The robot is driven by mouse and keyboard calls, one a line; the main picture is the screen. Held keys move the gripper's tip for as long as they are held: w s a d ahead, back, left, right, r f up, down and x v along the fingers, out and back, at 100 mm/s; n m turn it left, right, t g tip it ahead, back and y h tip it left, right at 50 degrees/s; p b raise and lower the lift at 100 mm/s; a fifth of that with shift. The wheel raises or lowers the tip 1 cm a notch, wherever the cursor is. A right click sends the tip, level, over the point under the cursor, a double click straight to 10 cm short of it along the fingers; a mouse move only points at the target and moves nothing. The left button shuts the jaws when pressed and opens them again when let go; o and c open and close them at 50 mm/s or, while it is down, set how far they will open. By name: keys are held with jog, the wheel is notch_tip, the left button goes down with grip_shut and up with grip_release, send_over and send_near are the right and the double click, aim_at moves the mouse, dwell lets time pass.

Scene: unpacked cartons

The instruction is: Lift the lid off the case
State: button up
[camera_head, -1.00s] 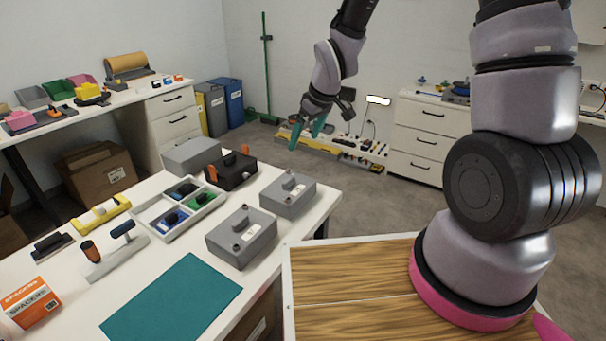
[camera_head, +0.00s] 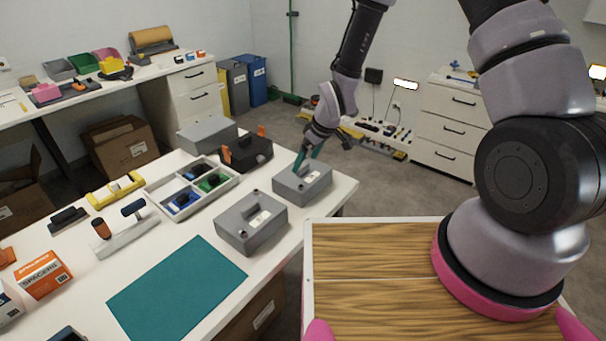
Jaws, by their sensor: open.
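A grey case (camera_head: 317,190) stands near the right edge of the white table, with its flat grey lid on top and a raised handle on the lid. My gripper (camera_head: 307,157), with teal fingers, is open right above this lid, its fingertips down at the handle. I cannot tell whether the fingers touch the handle. The fingers hide part of the handle. A similar grey case (camera_head: 252,236) with a lid and a small raised part stands in front of it, to the left.
A black toolbox (camera_head: 246,153) with orange latches, a plain grey box (camera_head: 207,134) and a white divided tray (camera_head: 159,188) stand close to the left. A teal mat (camera_head: 177,288) lies at the front. Free floor lies beyond the table's right edge.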

aim_at(304, 166)
jog(key=x, duration=0.2)
jog(key=shift+f, duration=0.25)
jog(key=shift+a, duration=0.1)
jog(key=c, duration=1.5)
notch_tip(304, 166, up, 10)
jog(key=shift+r, duration=0.1)
